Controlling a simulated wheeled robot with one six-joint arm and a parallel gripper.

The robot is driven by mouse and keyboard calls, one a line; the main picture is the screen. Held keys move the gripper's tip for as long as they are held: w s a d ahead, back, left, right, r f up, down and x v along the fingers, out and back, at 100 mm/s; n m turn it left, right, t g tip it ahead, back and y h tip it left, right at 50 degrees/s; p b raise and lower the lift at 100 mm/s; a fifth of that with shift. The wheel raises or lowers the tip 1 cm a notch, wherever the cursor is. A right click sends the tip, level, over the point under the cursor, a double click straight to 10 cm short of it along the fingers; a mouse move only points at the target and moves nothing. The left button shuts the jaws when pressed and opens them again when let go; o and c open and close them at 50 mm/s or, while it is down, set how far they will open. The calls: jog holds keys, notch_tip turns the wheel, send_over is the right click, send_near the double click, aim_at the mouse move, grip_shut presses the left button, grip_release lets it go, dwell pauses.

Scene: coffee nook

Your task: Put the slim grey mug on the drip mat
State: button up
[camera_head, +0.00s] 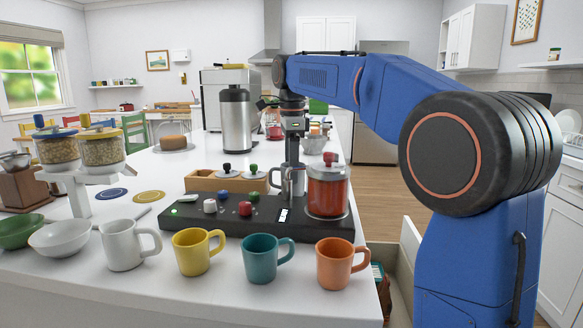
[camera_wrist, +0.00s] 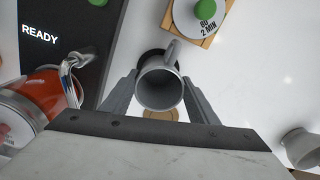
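The slim grey mug (camera_head: 297,181) is upright at the back edge of the dark machine base, left of the red-filled jar, in the head view. In the wrist view I look into the mug (camera_wrist: 159,91), its handle pointing up and right. My gripper (camera_head: 291,163) reaches down from above; in the wrist view its fingers (camera_wrist: 160,82) press close on both sides of the mug. A dark round patch (camera_wrist: 147,59), possibly the drip mat, shows partly behind the mug. Whether the mug touches it or hangs above it, I cannot tell.
A red-filled jar (camera_head: 327,189) stands close on the right. White, yellow (camera_head: 192,253), teal and orange mugs line the front of the counter. A wooden box with lidded canisters (camera_head: 228,175) is on the left. Blue and yellow coasters (camera_head: 149,196) lie further left.

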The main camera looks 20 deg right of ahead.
jog(key=o, duration=0.4)
jog(key=shift+r, duration=0.1)
jog(key=r, duration=1.2)
jog(key=shift+s, duration=0.2)
